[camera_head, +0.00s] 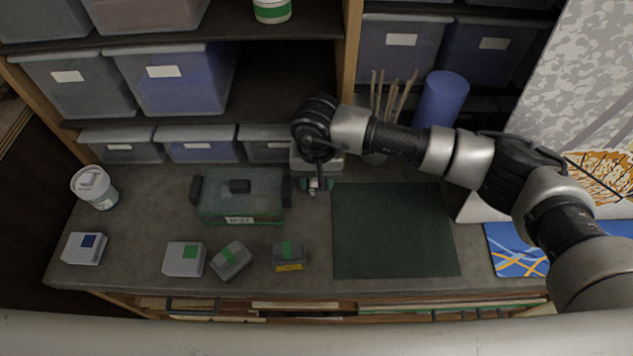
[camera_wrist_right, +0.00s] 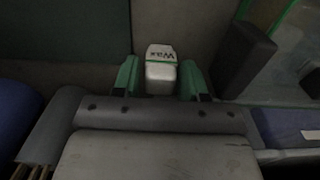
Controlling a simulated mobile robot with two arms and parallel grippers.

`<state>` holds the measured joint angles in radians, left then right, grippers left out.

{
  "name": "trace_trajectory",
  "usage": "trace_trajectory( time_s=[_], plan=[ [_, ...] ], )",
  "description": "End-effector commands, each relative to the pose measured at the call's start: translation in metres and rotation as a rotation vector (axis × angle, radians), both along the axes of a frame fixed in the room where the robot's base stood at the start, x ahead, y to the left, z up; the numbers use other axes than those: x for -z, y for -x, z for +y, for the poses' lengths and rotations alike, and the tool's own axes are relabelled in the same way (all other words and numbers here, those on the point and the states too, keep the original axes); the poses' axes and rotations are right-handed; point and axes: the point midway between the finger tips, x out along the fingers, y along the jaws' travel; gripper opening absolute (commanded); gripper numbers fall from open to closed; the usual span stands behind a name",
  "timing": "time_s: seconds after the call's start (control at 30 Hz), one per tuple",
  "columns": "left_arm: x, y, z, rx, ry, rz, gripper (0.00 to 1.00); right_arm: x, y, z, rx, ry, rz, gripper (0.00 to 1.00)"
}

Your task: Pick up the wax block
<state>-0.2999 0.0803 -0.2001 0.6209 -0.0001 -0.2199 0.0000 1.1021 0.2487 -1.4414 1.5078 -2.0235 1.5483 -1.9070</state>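The wax block (camera_wrist_right: 161,75) is a small pale block with a dark "Wax" label and a green stripe in the right wrist view. It stands between the two green fingers of my right gripper (camera_wrist_right: 161,82). Narrow dark gaps seem to show on both sides of it, so the fingers look open around it. In the head view my right gripper (camera_head: 317,185) points down at the counter, between the green toolbox and the dark green mat. The block is mostly hidden there. My left gripper is in neither view.
A green toolbox (camera_head: 241,208) stands close left of the right gripper, and a dark mat (camera_head: 394,232) lies to its right. Several small boxes, including a blue-marked one (camera_head: 84,248), line the front. A white tub (camera_head: 95,187) stands far left. Shelves with bins rise behind.

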Motion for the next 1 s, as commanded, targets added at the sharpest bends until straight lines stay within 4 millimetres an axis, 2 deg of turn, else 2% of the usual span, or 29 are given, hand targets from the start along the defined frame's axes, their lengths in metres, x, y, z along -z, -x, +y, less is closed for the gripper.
trace_trajectory(
  time_s=[0.03,0.2,0.27,0.47,0.63,0.87,1.0],
  plan=[
    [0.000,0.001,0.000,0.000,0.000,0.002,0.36,0.000,0.000,0.000,0.000,0.000,0.000,0.35],
    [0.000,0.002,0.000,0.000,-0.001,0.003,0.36,0.000,0.000,0.000,0.000,0.000,0.000,0.09],
    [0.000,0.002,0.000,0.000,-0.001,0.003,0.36,0.000,0.000,0.000,0.000,0.000,0.000,0.02],
    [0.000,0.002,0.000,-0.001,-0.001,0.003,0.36,-0.001,0.000,0.000,0.000,0.000,-0.001,0.02],
    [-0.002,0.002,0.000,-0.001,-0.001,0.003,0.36,-0.010,-0.001,0.000,-0.001,-0.001,-0.002,0.02],
    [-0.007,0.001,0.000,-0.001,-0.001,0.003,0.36,-0.045,-0.001,0.000,-0.002,-0.001,-0.004,0.02],
    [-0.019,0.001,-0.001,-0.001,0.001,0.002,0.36,-0.061,0.020,-0.019,-0.002,0.000,-0.001,0.02]
  ],
)
